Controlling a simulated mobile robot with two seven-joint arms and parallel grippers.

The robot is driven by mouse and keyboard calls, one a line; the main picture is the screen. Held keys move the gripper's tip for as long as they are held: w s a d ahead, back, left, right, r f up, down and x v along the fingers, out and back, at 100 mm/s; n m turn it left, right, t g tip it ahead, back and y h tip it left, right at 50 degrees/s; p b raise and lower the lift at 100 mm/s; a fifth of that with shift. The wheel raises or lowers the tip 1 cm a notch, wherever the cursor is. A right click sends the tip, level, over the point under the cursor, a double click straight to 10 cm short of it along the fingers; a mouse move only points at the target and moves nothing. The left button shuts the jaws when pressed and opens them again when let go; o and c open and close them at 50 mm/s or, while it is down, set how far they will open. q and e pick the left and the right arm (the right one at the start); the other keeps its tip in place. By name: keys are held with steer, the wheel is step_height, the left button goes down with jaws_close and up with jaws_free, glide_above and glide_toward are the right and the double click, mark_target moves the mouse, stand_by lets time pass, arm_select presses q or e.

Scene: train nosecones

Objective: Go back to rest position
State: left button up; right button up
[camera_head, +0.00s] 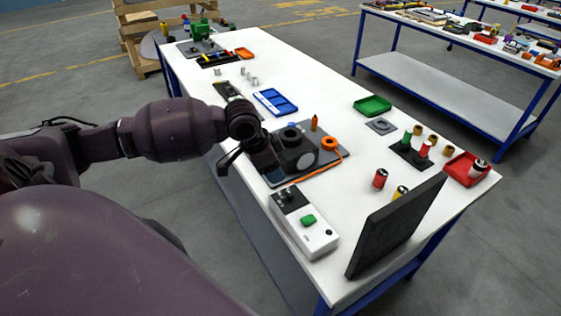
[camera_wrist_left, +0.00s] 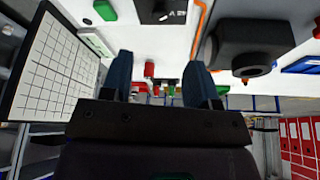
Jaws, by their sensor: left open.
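My left gripper (camera_head: 248,165) is at the near edge of the white table (camera_head: 342,182), beside a dark block-shaped device (camera_head: 297,152) on a grey plate. In the left wrist view its two blue-tipped fingers (camera_wrist_left: 160,75) stand apart with nothing between them. The dark device (camera_wrist_left: 248,45) also shows there, to the right of the fingers. My right gripper is in neither view.
A white box with a green button (camera_head: 305,222) and an upright dark panel (camera_head: 397,228) stand at the near right. A blue tray (camera_head: 275,102), a green tray (camera_head: 372,106) and a red bin (camera_head: 462,168) lie on the table. Open floor lies left of the table.

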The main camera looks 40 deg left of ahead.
arm_select(q)
steer(key=s+d+f+n, duration=0.1)
steer(key=s+d+f, duration=0.7)
steer(key=s+d, duration=0.3)
steer(key=s+a+n+y, duration=0.4)
steer(key=s+n, duration=0.2)
steer(key=s, duration=0.7)
steer(key=w+f+t+b, duration=0.1)
steer(key=w+f+t, duration=0.2)
steer(key=f, duration=0.3)
steer(key=w+f+t+h+b, duration=0.1)
steer(key=w+f+t, duration=0.3)
steer(key=f+t, duration=0.1)
steer(key=shift+w+d+f+m, duration=0.15)
steer(key=shift+w+f+m, duration=0.15)
steer(key=shift+f, duration=0.35)
